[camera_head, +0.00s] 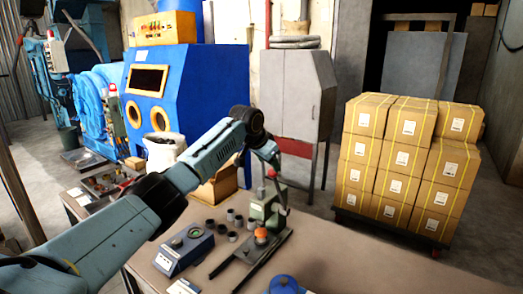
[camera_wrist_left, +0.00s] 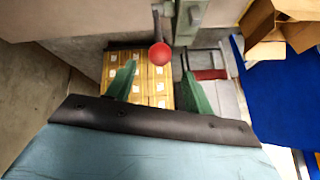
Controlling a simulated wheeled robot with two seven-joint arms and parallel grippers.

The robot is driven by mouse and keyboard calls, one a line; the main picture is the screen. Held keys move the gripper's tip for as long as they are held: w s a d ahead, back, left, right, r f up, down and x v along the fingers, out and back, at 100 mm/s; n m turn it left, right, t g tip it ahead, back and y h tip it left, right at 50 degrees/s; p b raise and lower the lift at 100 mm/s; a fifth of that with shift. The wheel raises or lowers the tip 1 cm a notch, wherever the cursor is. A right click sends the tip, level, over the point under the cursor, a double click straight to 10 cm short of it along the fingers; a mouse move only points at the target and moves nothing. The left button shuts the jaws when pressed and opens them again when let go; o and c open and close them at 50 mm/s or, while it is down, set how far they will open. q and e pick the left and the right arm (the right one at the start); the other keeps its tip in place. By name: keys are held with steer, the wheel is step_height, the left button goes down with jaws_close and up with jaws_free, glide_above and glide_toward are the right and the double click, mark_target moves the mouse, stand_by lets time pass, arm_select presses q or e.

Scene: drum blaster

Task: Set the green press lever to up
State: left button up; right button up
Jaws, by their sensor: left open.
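The press (camera_head: 265,207) stands on the table with a pale green body and a dark base. Its lever (camera_head: 280,193) has a red ball (camera_head: 272,173) at its upper end and leans slightly left. My left gripper (camera_head: 268,154) is just above the ball, partly hidden by its own wrist. In the left wrist view, my gripper (camera_wrist_left: 159,68) is open, with its two green fingers apart. The red ball (camera_wrist_left: 160,55) shows between and slightly beyond the fingertips; contact cannot be told. Part of the green press body (camera_wrist_left: 190,20) shows beside it. My right gripper is not in view.
A blue-grey device (camera_head: 184,250) and several small dark cups (camera_head: 210,225) stand left of the press. A blue round object (camera_head: 283,284) is at the front. The table's right side (camera_head: 350,265) is clear. Stacked cartons (camera_head: 400,165) stand behind on the floor.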

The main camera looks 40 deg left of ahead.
arm_select(q)
steer(key=v, duration=0.6)
steer(key=shift+b, duration=0.35)
steer(key=shift+s+r, duration=0.1)
